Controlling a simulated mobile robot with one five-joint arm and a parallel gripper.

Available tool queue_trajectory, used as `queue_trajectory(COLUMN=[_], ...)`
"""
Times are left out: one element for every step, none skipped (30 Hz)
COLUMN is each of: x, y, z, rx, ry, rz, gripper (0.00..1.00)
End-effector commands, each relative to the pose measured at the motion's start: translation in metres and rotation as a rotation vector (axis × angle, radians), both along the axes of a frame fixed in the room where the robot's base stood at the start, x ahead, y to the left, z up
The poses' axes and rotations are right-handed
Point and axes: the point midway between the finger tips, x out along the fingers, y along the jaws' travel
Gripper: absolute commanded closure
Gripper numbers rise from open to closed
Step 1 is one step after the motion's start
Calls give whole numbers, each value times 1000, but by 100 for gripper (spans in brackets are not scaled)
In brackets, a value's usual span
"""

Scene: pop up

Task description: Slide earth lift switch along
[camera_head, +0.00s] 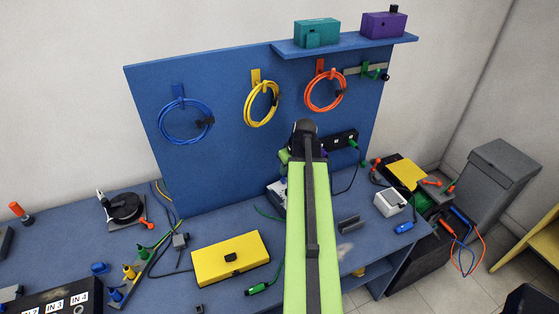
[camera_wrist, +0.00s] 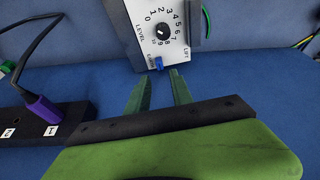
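In the wrist view, the earth lift switch is a small blue slider (camera_wrist: 158,63) on a white panel (camera_wrist: 183,55), beside printed lettering that reads partly as "LIFT". My gripper (camera_wrist: 160,80) has two green fingers, open with an empty gap. Its tips are just short of the blue slider, roughly one to each side; contact cannot be told. In the head view, my arm hides the switch and most of the gripper. Only an edge of what looks like the panel's box (camera_head: 276,190) shows left of the arm.
A black knob (camera_wrist: 162,31) with a number dial is beyond the slider. A black socket strip (camera_wrist: 45,127) with a purple plug (camera_wrist: 42,108) lies left. In the head view, a yellow box (camera_head: 230,258) and a small white box (camera_head: 389,202) stand on the blue bench.

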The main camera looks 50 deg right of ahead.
Motion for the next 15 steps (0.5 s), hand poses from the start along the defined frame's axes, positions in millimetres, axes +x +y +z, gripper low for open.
queue_trajectory(x=[-1, -1, 0, 0, 0, 1, 2, 3, 5, 6, 8, 10, 12, 14, 16], y=[-1, -1, -1, -1, -1, -1, -1, -1, -1, -1, -1, -1, -1, -1, -1], z=[-1, -1, -3, -4, -6, -9, -11, -14, -19, -22, -26, -32, -36, -40, -46], rx=[0, -1, 0, 0, 0, 0, 0, 0, 0, 0, 0, 0, 0, 0, 0], ry=[0, 0, 0, 0, 0, 0, 0, 0, 0, 0, 0, 0, 0, 0, 0], rz=[-1, -1, -2, -2, -2, -2, -1, -1, 0, 1, 1, 3, 3, 4, 5], gripper=[73, 73, 73, 73, 73, 73, 73, 73, 73, 73, 73, 73, 73, 73, 73])
